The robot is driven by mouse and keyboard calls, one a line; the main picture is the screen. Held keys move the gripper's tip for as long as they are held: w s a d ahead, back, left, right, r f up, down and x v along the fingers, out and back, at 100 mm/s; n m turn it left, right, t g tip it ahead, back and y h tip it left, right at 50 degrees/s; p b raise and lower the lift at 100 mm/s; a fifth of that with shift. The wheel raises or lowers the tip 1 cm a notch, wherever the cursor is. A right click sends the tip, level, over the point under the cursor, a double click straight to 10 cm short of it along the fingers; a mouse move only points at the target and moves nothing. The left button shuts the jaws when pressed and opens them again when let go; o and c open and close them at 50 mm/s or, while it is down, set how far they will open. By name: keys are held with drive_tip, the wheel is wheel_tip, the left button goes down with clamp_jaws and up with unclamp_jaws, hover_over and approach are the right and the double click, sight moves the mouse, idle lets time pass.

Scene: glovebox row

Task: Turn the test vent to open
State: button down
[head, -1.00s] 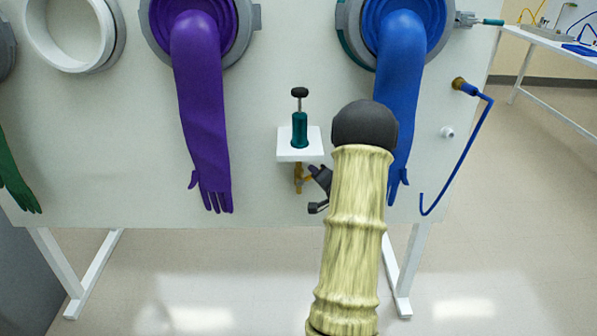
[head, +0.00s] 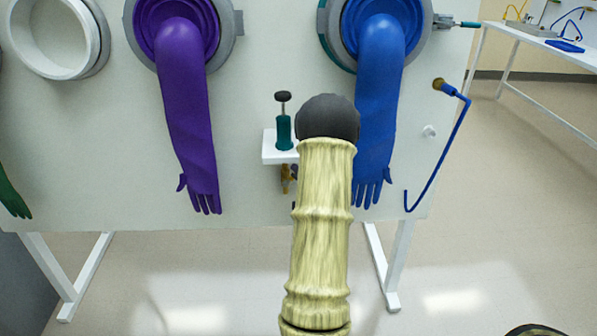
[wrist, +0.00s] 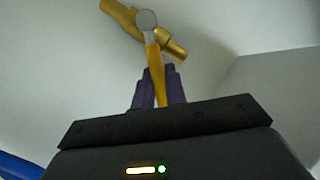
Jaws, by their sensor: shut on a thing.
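The test vent is a small brass valve (head: 287,176) under a white shelf on the glovebox front. In the head view it is partly hidden by my arm. In the wrist view its brass body (wrist: 174,47) lies slanted, with a round grey cap at the pivot. Its yellow lever (wrist: 152,52) runs from the cap down between the two dark fingers of my gripper (wrist: 159,84). The fingers are shut on the lever. In the head view my gripper is hidden behind my arm.
The white shelf (head: 271,154) with a teal plunger device (head: 284,133) sits just above the valve. A purple glove (head: 192,125) hangs left and a blue glove (head: 376,115) hangs close on the right. A blue hooked rod (head: 437,155) is farther right.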

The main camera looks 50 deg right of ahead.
drive_tip(key=c, duration=1.4)
unclamp_jaws()
drive_tip(key=shift+c, duration=0.2)
drive_tip(key=shift+s, duration=0.15)
drive_tip(key=p+v, duration=0.1)
drive_tip(key=v, duration=1.6)
drive_tip(key=shift+p, duration=0.4)
drive_tip(key=shift+a, duration=0.1)
